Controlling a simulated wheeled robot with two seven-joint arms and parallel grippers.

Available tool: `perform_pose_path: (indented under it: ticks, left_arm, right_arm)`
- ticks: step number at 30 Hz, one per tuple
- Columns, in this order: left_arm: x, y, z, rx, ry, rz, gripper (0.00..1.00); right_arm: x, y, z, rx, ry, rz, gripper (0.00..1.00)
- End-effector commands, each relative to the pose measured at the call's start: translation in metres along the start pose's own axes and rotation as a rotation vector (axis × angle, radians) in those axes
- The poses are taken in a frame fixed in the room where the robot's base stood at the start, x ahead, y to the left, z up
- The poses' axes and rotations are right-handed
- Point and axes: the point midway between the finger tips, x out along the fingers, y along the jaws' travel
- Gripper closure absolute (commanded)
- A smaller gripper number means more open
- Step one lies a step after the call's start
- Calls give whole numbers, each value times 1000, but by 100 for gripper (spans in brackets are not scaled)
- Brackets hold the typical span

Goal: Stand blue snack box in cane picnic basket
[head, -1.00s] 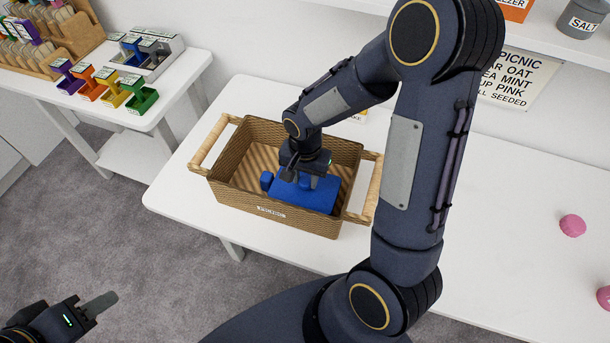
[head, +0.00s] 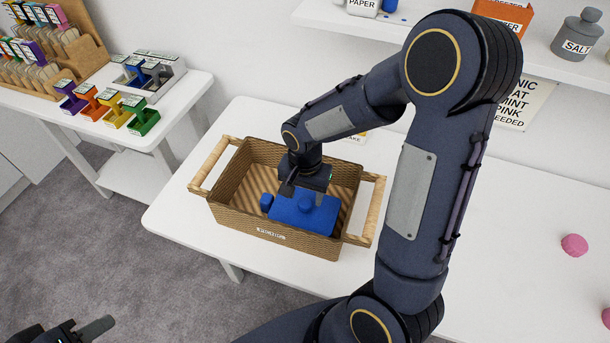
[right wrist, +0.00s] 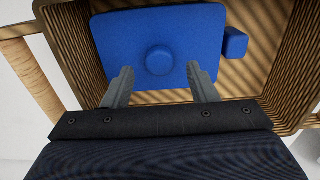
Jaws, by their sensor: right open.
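The cane picnic basket (head: 237,218) stands on the white table with a wooden handle at each end. The blue snack box (head: 303,217) is inside it, towards the right end, and also shows in the right wrist view (right wrist: 118,40) with a round knob on its face. My right gripper (head: 309,198) reaches down into the basket over the box. In the right wrist view its fingers (right wrist: 160,88) are apart, on either side of the knob and not closed on it. My left gripper (head: 90,330) is at the bottom left, partly cut off, away from the basket.
A small blue block (right wrist: 236,42) is beside the box in the basket. A side table at the left holds coloured holders (head: 117,114) and a grey rack (head: 150,78). A shelf above carries a salt jar (head: 577,38). Pink round things (head: 574,245) lie at the table's right.

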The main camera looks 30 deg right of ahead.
Motion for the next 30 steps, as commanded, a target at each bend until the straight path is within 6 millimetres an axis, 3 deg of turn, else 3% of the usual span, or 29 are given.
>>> perform_pose_path:
  ticks: [9, 19, 23, 30]
  left_arm:
    - [0, 0, 0, 0, 0, 0, 64]
    - [0, 0, 0, 0, 0, 0, 64]
    - [0, 0, 0, 0, 0, 0, 64]
    - [0, 0, 0, 0, 0, 0, 64]
  right_arm:
    - [-69, -1, 0, 1, 2, -6, 47]
    - [-104, 9, 6, -35, -7, -42, 47]
    - [-124, 34, 28, -157, -7, -168, 47]
    - [-148, 79, 88, -476, 124, -433, 47]
